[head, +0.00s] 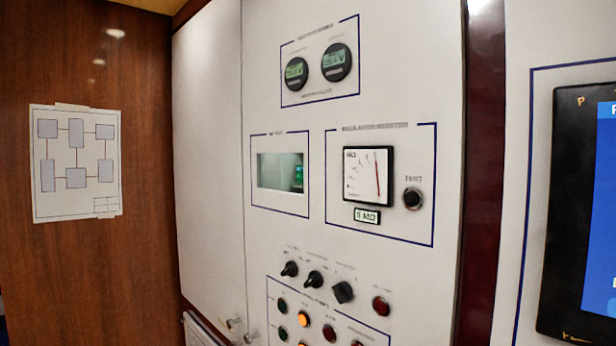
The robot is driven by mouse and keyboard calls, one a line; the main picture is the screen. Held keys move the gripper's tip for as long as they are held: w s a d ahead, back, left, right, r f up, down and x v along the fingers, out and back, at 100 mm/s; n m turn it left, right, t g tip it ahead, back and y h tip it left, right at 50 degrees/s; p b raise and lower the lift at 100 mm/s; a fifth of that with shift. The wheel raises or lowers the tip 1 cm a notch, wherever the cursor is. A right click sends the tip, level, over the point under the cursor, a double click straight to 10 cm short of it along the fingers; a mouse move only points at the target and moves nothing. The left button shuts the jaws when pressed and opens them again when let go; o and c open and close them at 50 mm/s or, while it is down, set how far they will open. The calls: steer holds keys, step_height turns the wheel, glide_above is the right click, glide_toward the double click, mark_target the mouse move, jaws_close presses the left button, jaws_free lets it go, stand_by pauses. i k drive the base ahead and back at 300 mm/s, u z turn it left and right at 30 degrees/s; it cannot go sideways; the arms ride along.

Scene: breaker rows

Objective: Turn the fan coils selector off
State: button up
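Three black rotary selectors sit in a row on the white panel, low in the head view: a left one (290,269), a middle one (314,280) and a right one (342,292). The left and middle ones show slanted handles; the right one looks blockier. The small labels above them are too blurred to read, so I cannot tell which is the fan coils selector or its exact position. My gripper is not in view.
A red button (381,306) sits right of the selectors, with several round lamps below, one lit orange (303,319). Above are an analog meter (368,175), a black test button (412,198) and two round gauges (337,62). A dark-framed screen (570,215) is at right.

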mark_target(291, 270)
steer(key=z, duration=0.2)
steer(key=i, duration=1.2)
steer(key=u, duration=0.5)
